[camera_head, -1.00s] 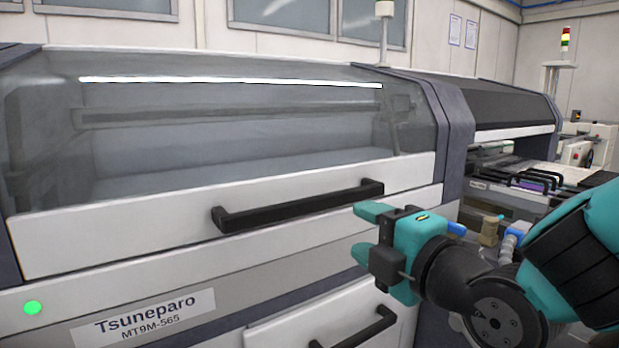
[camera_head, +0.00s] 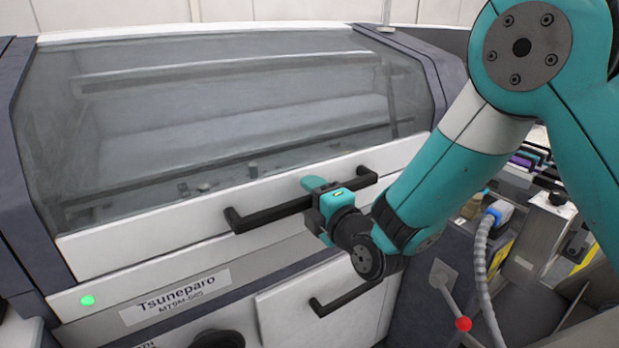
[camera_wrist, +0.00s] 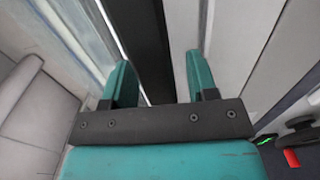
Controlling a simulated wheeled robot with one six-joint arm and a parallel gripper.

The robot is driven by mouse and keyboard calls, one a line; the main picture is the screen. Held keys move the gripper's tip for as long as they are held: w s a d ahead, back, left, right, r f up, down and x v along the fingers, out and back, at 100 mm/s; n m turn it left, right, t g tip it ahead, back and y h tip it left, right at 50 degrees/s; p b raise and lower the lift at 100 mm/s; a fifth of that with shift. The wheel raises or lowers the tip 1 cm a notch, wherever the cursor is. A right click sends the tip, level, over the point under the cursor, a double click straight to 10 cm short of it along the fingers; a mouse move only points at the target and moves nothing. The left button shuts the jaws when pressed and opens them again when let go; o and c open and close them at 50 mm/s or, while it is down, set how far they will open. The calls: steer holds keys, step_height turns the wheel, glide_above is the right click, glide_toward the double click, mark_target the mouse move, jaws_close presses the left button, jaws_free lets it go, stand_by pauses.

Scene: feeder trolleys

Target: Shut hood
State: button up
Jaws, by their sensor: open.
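The hood (camera_head: 160,225) is a clear window in a white frame on the Tsuneparo machine. Its lower white panel lies close above the machine's front, and I see no clear gap there. A black bar handle (camera_head: 268,217) runs along that panel. My gripper (camera_head: 312,205) is at the handle, right of its middle. In the wrist view the dark handle bar (camera_wrist: 150,40) runs between the two teal fingers of my gripper (camera_wrist: 158,68), which stand apart on either side of it. The lower finger is partly hidden in the head view.
A lower drawer with a black handle (camera_head: 355,298) sits below the hood. A lever with a red knob (camera_head: 463,324) and a grey hose (camera_head: 482,250) stand at right. A green light (camera_head: 87,300) glows on the machine's front.

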steer(key=shift+w+a, duration=0.25)
steer(key=shift+w, duration=0.15)
jaws_close()
steer(key=s+d+r+g+h+p, duration=0.1)
steer(key=s+d+r+p, duration=0.1)
steer(key=r+p, duration=0.3)
step_height(320, 180, up, 2)
steer(key=shift+s+r+g, duration=0.1)
steer(key=shift+s+g, duration=0.2)
steer(key=shift+s, duration=0.4)
steer(key=shift+d, duration=0.1)
jaws_free()
steer(key=shift+s, duration=0.1)
